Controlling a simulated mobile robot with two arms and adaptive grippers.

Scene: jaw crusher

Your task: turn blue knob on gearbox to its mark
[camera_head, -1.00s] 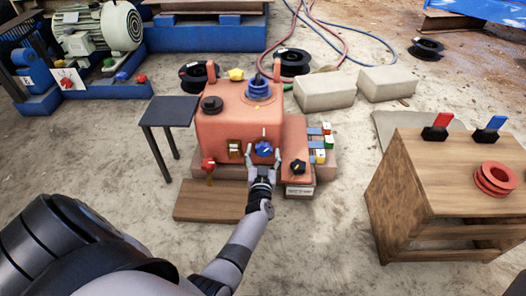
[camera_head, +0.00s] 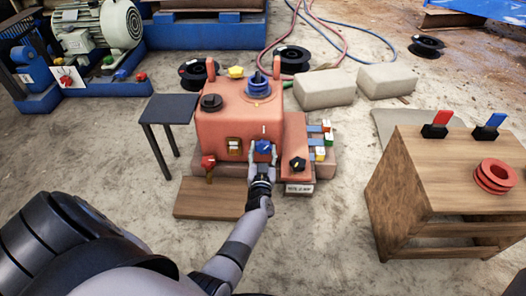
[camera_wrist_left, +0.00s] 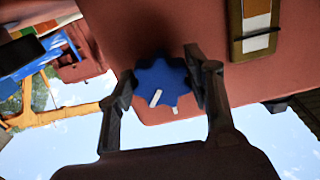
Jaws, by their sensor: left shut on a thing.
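The gearbox (camera_head: 222,122) is a reddish-orange housing in the middle of the head view. Its blue knob (camera_head: 263,146) is low on the front face, with a short pale mark (camera_head: 263,130) above it. My left gripper (camera_head: 263,151) is at the knob, shut on it. In the left wrist view the lobed blue knob (camera_wrist_left: 160,78) sits between the two dark fingers. A white line (camera_wrist_left: 155,98) shows on the knob, and a white mark (camera_wrist_left: 175,110) lies beside its rim. The line and the mark look out of line. My right gripper is not in view.
A red knob (camera_head: 208,162) and a black knob (camera_head: 298,164) flank the blue one. A small dark table (camera_head: 168,110) stands left. A wooden bench (camera_head: 425,180) with red rings (camera_head: 495,176) stands right. A wooden board (camera_head: 208,199) lies in front.

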